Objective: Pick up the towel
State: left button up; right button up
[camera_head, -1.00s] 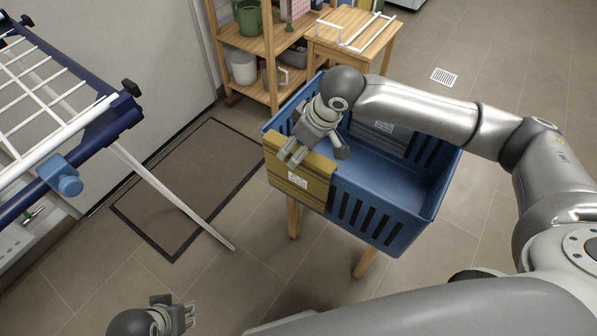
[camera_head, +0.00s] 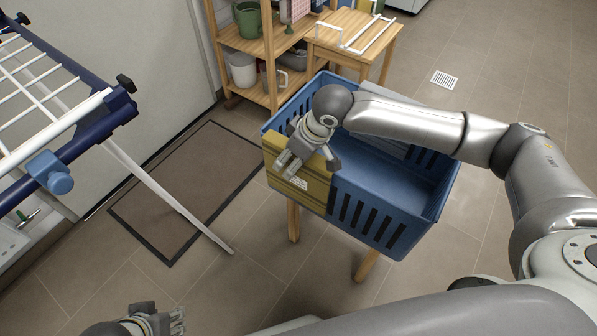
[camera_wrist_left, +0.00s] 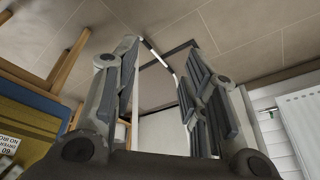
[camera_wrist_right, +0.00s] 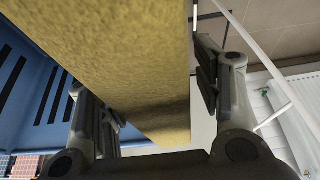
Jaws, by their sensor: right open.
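The yellow towel (camera_head: 310,188) with dark stripes and a white label hangs over the front-left wall of the blue basket (camera_head: 385,215). My right gripper (camera_head: 285,168) is over the towel's top edge at the basket's left corner. In the right wrist view the towel (camera_wrist_right: 130,65) passes between the open fingers of the right gripper (camera_wrist_right: 160,100), with clear room toward the right finger. Whether the left finger touches it, I cannot tell. My left gripper (camera_head: 178,322) is low at the bottom edge of the head view. In the left wrist view its fingers (camera_wrist_left: 160,75) are apart and empty.
The basket stands on wooden legs. A drying rack (camera_head: 60,130) with a slanted white leg is at the left, above a brown mat (camera_head: 185,190). A wooden shelf (camera_head: 262,60) and a small wooden table (camera_head: 355,30) stand behind. The floor at right is clear.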

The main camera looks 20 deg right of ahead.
pick_arm(q)
jog(key=shift+f, duration=0.15)
jog(key=shift+w+f, duration=0.1)
jog(key=shift+f, duration=0.15)
pick_arm(e)
jog(key=shift+f, duration=0.1)
pick_arm(q)
jog(key=shift+f+p, duration=0.2)
jog(key=shift+p, duration=0.1)
jog(key=shift+w, duration=0.2)
jog(key=shift+w+d+f, duration=0.15)
jog(key=shift+w+f, duration=0.05)
jog(key=shift+f, duration=0.15)
pick_arm(e)
jog(key=shift+f, duration=0.15)
pick_arm(q)
jog(key=shift+f, duration=0.2)
pick_arm(e)
jog(key=c, duration=1.1)
pick_arm(q)
jog(key=shift+s, duration=0.2)
pick_arm(e)
grip_shut()
